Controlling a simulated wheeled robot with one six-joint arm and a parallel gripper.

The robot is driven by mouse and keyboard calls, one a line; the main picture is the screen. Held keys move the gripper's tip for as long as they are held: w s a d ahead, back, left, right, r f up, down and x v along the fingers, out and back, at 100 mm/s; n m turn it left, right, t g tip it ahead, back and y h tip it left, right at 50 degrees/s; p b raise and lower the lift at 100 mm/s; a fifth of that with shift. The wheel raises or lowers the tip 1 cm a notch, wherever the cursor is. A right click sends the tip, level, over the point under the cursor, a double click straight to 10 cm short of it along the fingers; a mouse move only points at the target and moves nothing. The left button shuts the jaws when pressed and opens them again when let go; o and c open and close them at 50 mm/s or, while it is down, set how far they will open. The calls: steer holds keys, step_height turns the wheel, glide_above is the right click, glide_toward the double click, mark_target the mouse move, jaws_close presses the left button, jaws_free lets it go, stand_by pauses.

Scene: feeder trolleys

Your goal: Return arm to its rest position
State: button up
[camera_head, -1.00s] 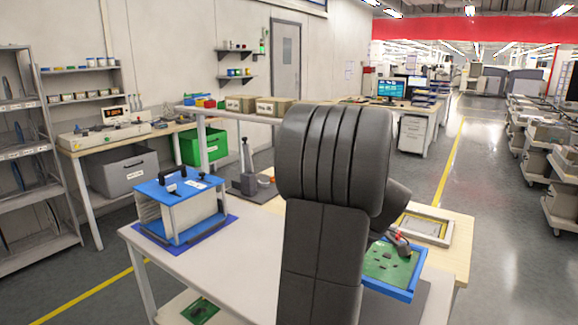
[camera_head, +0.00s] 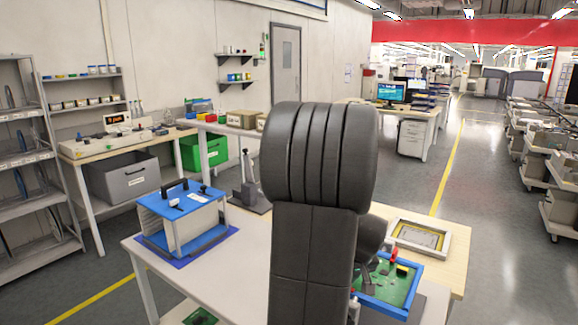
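My dark grey arm rises large in the middle of the head view, bent at a rounded ribbed joint. A smaller grey part of it shows behind, to the right, over the table. My gripper's fingers cannot be made out; they are hidden or merge with the grey parts of my arm. A blue-framed tray (camera_head: 413,305) holding a green board (camera_head: 400,288) lies just right of the arm, partly covered by it. Small red and yellow pieces show at the board. Whether my gripper touches anything cannot be seen.
A blue fixture (camera_head: 183,222) stands on the left of the white table (camera_head: 235,268). A framed yellow panel (camera_head: 420,238) lies behind the board. A grey bin (camera_head: 124,178) and a green bin (camera_head: 204,150) stand under the back benches. An open aisle (camera_head: 495,220) runs along the right.

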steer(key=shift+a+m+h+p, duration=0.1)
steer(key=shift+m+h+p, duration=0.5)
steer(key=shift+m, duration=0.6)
